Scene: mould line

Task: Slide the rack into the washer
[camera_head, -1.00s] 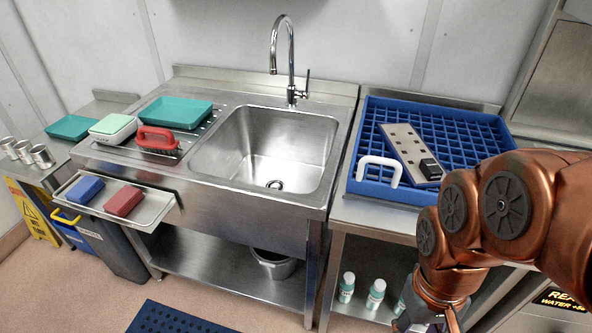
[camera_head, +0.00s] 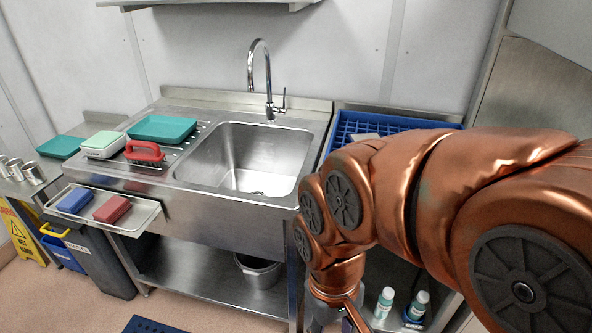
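The blue rack (camera_head: 350,124) stands on the steel table right of the sink. My copper arm hides most of it, and only its back and left edges show. A small pale part of what lies in the rack shows just above my arm. My gripper (camera_head: 350,318) hangs low in front of the table at the bottom edge of the picture. Its fingers are mostly cut off, so its opening does not show. The washer cannot be made out clearly; a steel panel (camera_head: 535,100) rises at the right.
The sink (camera_head: 250,160) has a tall tap (camera_head: 268,80). A side tray (camera_head: 140,215) with blue and red blocks sticks out in front. Bottles (camera_head: 384,303) stand on the lower shelf. A steel shelf hangs above.

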